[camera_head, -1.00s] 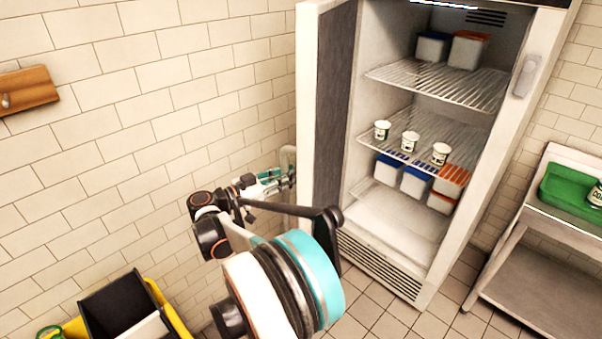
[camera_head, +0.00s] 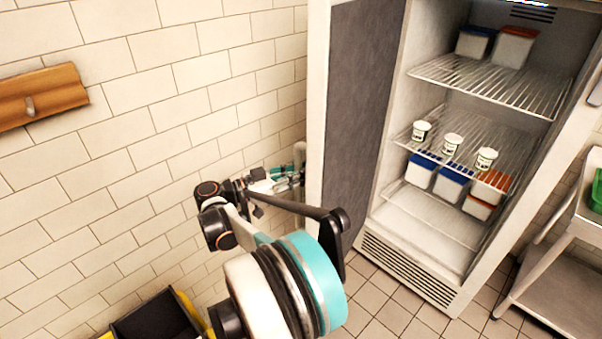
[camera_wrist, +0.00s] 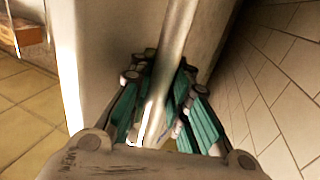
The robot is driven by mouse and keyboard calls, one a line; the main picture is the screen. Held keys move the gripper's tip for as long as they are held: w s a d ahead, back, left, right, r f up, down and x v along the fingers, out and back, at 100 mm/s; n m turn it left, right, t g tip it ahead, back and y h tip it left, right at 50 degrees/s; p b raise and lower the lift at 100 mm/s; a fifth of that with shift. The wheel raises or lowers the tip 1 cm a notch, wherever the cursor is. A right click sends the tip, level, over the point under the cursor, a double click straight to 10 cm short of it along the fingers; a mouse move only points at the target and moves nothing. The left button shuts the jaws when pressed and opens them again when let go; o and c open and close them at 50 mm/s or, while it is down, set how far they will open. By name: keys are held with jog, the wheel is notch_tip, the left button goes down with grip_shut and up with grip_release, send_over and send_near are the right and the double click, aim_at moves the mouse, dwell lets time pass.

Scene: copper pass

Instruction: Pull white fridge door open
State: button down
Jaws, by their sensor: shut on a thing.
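The white fridge stands in the head view with its door (camera_head: 316,100) swung wide open toward the left wall; the door's dark grey inner face shows. My gripper (camera_head: 285,180) is at the outer side of the door, near its handle (camera_head: 300,158). In the wrist view my gripper (camera_wrist: 165,105) has its teal fingers closed around the pale bar handle (camera_wrist: 178,40), beside the door panel (camera_wrist: 115,45). The fridge inside (camera_head: 425,212) is in plain view. My arm hides the lower part of the door.
Wire shelves (camera_head: 490,85) hold several small cups (camera_head: 452,143) and lidded boxes (camera_head: 420,170). The tiled wall (camera_head: 150,130) is close to the door's outer side. A black and yellow bin (camera_head: 155,318) stands lower left. A steel table (camera_head: 560,290) stands right.

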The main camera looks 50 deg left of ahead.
jog(key=shift+s+a, duration=0.1)
jog(key=shift+s, duration=0.1)
jog(key=c, duration=1.5)
grip_release()
jog(key=shift+s, duration=0.2)
jog(key=shift+w, duration=0.1)
jog(key=shift+w, duration=0.1)
jog(key=v, duration=1.2)
